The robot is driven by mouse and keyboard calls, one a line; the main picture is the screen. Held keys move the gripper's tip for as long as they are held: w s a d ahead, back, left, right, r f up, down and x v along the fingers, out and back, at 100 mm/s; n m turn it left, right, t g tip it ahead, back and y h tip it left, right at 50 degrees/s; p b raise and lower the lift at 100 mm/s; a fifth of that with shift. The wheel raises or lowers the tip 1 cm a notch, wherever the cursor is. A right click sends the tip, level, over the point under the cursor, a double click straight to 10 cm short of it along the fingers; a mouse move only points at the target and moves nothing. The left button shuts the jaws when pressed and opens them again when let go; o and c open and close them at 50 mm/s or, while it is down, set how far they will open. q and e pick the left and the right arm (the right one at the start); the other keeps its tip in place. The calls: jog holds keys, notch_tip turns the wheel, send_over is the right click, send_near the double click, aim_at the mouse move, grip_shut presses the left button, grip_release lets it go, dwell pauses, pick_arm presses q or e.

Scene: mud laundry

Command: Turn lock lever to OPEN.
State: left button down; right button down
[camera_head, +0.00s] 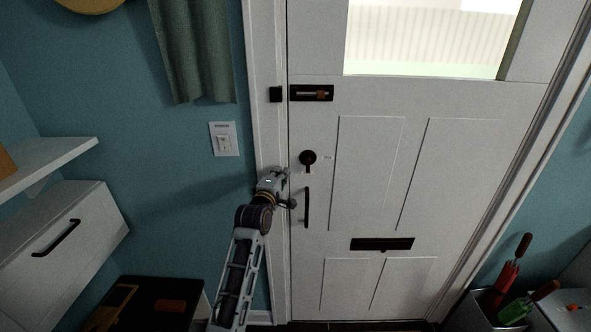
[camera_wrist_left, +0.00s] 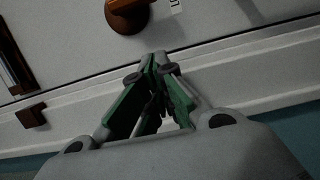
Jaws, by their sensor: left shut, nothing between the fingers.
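The lock lever (camera_head: 308,158) is a dark round piece on the white door with a short arm pointing down. In the left wrist view the lever (camera_wrist_left: 128,14) looks bronze, sits at the top edge and is partly cut off. A small label (camera_wrist_left: 174,6) beside it is cut off and cannot be read. My left gripper (camera_head: 287,184) is below and left of the lever, in front of the door's edge. In the left wrist view its fingers (camera_wrist_left: 158,64) meet at the tips, empty and apart from the lever. My right gripper is not in view.
A slide bolt (camera_head: 312,93) and its keeper (camera_head: 276,95) are above the lever. A vertical handle (camera_head: 307,207) is below it, close to my left gripper. A mail slot (camera_head: 382,244) is lower. A light switch (camera_head: 224,139) and shelf (camera_head: 60,165) are left. A bin with tools (camera_head: 490,312) stands lower right.

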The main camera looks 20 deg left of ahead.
aim_at(308, 165)
pick_arm(q)
jog(key=shift+w+d+p, duration=0.55)
jog(key=shift+w+d, duration=1.3)
jog(key=shift+w, duration=0.05)
